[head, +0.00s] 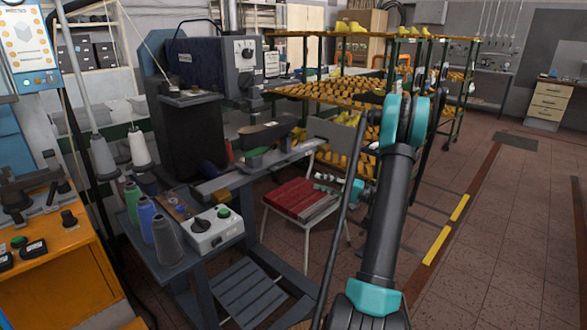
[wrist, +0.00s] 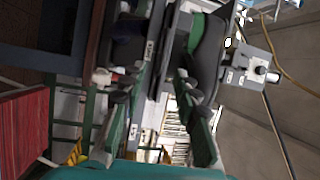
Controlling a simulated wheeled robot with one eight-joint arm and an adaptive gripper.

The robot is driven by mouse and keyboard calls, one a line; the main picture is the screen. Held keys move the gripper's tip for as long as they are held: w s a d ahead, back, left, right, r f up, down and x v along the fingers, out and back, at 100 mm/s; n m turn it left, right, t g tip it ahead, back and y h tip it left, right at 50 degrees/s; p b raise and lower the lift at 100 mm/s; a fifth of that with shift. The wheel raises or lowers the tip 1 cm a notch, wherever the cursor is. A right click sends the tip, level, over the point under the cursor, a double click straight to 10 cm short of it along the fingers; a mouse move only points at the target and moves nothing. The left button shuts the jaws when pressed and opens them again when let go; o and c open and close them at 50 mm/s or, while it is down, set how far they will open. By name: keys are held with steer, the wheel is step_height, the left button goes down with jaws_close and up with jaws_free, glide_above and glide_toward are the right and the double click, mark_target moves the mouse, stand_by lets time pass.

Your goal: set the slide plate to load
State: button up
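The blue-grey machine (head: 205,62) stands at the left with a narrow bed (head: 240,180) reaching right. A dark shoe-shaped last (head: 266,133) with a green underside sits at the bed; a dark, green-edged form like it (wrist: 208,62) shows in the wrist view. I cannot tell which part is the slide plate or how it is set. A grey control box (head: 215,230) with a black knob and green button is at the front. My gripper (head: 326,184) is right of the bed's end, above the red stool. In the wrist view its fingers (wrist: 158,84) are apart, with nothing gripped between them.
The red stool (head: 300,200) stands close under my gripper. Thread cones (head: 167,240) stand left of the control box. A rack (head: 340,93) of yellow-orange lasts is behind. An orange machine (head: 60,255) is at far left. Floor (head: 500,220) at right is free.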

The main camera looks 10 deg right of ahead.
steer(key=d, duration=0.2)
glide_toward(271, 162)
steer(key=shift+t+y, duration=0.3)
steer(key=shift+t, duration=0.1)
steer(key=w+a, duration=0.1)
steer(key=w+a+f, duration=0.1)
steer(key=w+a, duration=0.1)
steer(key=shift+w+f, duration=0.1)
steer(key=shift+f, duration=0.05)
steer(key=shift+c, duration=0.5)
jaws_close()
